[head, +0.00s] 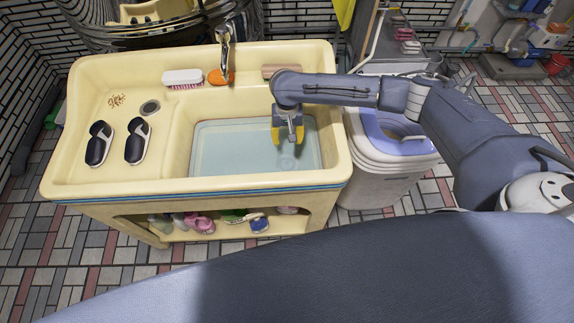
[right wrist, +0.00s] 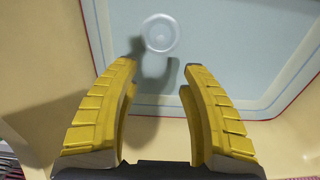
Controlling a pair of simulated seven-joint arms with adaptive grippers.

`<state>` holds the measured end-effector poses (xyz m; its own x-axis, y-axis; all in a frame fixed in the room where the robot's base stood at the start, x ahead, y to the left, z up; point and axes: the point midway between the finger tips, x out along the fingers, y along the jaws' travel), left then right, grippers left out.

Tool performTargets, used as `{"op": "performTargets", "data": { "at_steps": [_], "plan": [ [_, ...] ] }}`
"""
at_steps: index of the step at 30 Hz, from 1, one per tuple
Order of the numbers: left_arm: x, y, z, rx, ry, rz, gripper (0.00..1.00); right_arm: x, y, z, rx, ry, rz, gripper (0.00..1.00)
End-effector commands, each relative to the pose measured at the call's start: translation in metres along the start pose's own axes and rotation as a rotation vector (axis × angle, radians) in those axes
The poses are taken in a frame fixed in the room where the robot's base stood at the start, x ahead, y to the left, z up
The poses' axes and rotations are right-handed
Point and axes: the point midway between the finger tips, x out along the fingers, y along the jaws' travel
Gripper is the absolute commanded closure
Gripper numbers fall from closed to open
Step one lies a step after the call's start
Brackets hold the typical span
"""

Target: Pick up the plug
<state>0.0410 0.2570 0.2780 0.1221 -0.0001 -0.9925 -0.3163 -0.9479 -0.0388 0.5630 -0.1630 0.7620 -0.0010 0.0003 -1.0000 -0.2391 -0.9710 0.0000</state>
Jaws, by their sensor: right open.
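The plug (right wrist: 160,33) is a pale, round disc on the bottom of the water-filled basin (head: 215,150), in the upper middle of the right wrist view. My right gripper (head: 288,136) points down over the right part of the basin. In the right wrist view its yellow fingers (right wrist: 160,66) are spread apart with nothing between them, and the plug lies beyond their tips, apart from them. My left gripper is not in view.
The cream sink (head: 80,185) has a tap (head: 224,48) at the back. Two dark slippers (head: 118,142) and a small drain (head: 150,107) are on its left side. A brush (head: 183,78) and an orange item (head: 220,77) lie behind the basin. A white washer (head: 385,170) stands right.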

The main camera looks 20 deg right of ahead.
Motion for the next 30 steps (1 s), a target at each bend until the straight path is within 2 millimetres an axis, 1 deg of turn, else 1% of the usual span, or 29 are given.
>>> {"op": "performTargets", "data": {
  "at_steps": [9, 15, 21, 26, 30],
  "plan": [
    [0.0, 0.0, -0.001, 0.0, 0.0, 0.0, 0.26, 0.057, 0.0, 0.001, 0.001, -0.003, 0.001, 0.56],
    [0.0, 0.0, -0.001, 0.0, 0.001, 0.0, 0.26, 0.09, 0.0, 0.001, 0.0, -0.001, 0.001, 0.56],
    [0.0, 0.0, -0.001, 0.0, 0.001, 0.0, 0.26, 0.108, 0.0, 0.0, 0.001, 0.0, 0.0, 0.56],
    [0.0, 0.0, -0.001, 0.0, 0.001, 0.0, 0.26, 0.113, 0.0, 0.001, -0.001, 0.0, 0.0, 0.56],
    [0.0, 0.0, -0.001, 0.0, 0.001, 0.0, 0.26, 0.124, 0.0, 0.001, 0.0, 0.0, 0.001, 0.56]
  ]
}}
